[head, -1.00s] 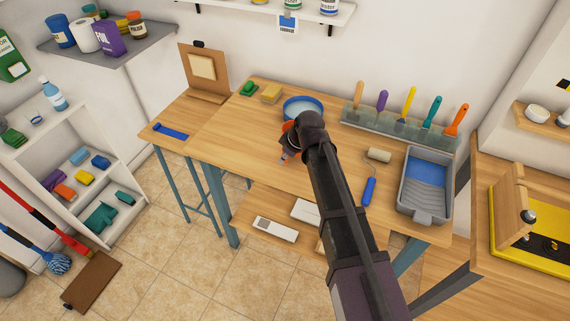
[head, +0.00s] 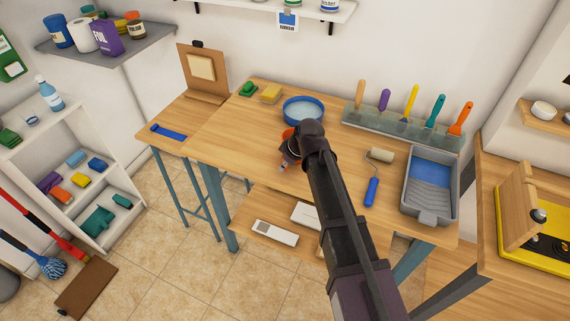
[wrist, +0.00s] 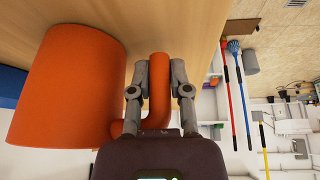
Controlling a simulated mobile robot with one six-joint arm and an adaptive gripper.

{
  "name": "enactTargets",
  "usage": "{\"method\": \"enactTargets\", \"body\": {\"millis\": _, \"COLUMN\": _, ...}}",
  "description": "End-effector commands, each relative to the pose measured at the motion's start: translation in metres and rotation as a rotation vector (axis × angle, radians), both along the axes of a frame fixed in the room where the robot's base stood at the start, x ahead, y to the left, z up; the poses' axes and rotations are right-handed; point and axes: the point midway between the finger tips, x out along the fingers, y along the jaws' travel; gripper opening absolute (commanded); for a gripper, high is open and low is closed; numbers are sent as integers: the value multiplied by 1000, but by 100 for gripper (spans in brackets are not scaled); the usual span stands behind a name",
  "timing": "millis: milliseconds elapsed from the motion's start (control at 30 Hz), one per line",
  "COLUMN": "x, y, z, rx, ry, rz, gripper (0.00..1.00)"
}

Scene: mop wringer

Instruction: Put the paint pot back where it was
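The orange paint pot (wrist: 70,88) fills the left of the wrist view, with its upright handle (wrist: 159,85) on its right side. My gripper (wrist: 160,75) has one finger on each side of the handle and appears closed on it, with little or no gap. In the head view my gripper (head: 289,153) is over the middle of the wooden table (head: 235,135), in front of the blue round dish. The pot (head: 288,133) shows there only as a bit of orange, mostly hidden by my arm. I cannot tell if it touches the table.
The blue dish (head: 303,110) stands behind the pot. A rack of coloured handles (head: 400,125), a paint roller (head: 371,190) and a grey tray (head: 428,185) are on the right. A sponge (head: 271,93) and green block (head: 249,89) lie at back left. The table's left-middle is clear.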

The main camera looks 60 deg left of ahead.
Motion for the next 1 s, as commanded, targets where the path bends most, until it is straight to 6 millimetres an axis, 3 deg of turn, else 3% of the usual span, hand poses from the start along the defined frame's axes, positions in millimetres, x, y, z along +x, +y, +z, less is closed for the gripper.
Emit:
{"method": "enactTargets", "body": {"millis": 33, "x": 0, "y": 0, "z": 0, "rx": 0, "ry": 0, "rz": 0, "gripper": 42}}
{"method": "enactTargets", "body": {"millis": 100, "x": 0, "y": 0, "z": 0, "rx": 0, "ry": 0, "rz": 0, "gripper": 58}}
{"method": "enactTargets", "body": {"millis": 633, "x": 0, "y": 0, "z": 4, "rx": 0, "ry": 0, "rz": 0, "gripper": 58}}
{"method": "enactTargets", "body": {"millis": 1000, "x": 3, "y": -9, "z": 26, "rx": 0, "ry": 0, "rz": 0, "gripper": 58}}
